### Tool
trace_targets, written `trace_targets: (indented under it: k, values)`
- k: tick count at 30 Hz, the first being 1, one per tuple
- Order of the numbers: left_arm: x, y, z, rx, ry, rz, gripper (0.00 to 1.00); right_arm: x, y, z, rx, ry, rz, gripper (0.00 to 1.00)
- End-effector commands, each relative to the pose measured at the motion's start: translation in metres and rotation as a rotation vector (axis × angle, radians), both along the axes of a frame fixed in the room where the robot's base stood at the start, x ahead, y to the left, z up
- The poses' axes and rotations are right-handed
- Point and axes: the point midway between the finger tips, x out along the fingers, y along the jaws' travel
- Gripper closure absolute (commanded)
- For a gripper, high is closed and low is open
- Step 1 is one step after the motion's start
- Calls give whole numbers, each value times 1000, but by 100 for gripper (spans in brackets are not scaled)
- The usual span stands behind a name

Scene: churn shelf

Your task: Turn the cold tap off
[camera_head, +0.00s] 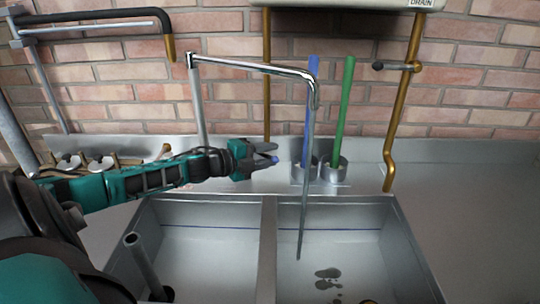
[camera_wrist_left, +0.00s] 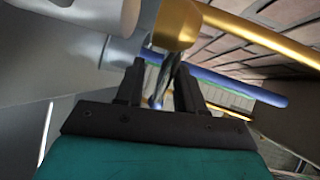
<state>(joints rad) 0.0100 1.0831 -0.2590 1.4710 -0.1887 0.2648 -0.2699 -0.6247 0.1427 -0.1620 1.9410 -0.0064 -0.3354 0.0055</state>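My left gripper (camera_head: 276,154) reaches in from the left, above the back edge of the sink. In the wrist view its two dark fingers (camera_wrist_left: 158,80) stand apart around that piece, with gaps showing; contact is not clear. A thin stream of water (camera_head: 305,190) runs from the chrome spout (camera_head: 255,68) into the right basin. My right gripper is not in view.
A blue rod (camera_head: 311,100) and a green rod (camera_head: 344,110) stand in metal cups behind the sink. Brass pipes (camera_head: 400,110) run down the brick wall. An upright metal tube (camera_head: 143,262) stands in the left basin (camera_head: 215,235). The right counter (camera_head: 470,200) is clear.

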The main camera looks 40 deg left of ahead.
Motion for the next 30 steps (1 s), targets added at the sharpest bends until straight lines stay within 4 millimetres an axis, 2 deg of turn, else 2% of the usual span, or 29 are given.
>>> trace_targets:
  k: [6, 16, 27, 30]
  values:
    - [9, -2, -1, 1, 0, 0, 62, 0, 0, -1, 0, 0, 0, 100]
    - [10, -3, -1, 1, 0, 0, 63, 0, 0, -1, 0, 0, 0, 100]
    - [10, -3, -2, 1, 1, 0, 98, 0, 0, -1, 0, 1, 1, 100]
    - [10, -3, -2, 1, 1, 0, 100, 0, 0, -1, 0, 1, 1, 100]
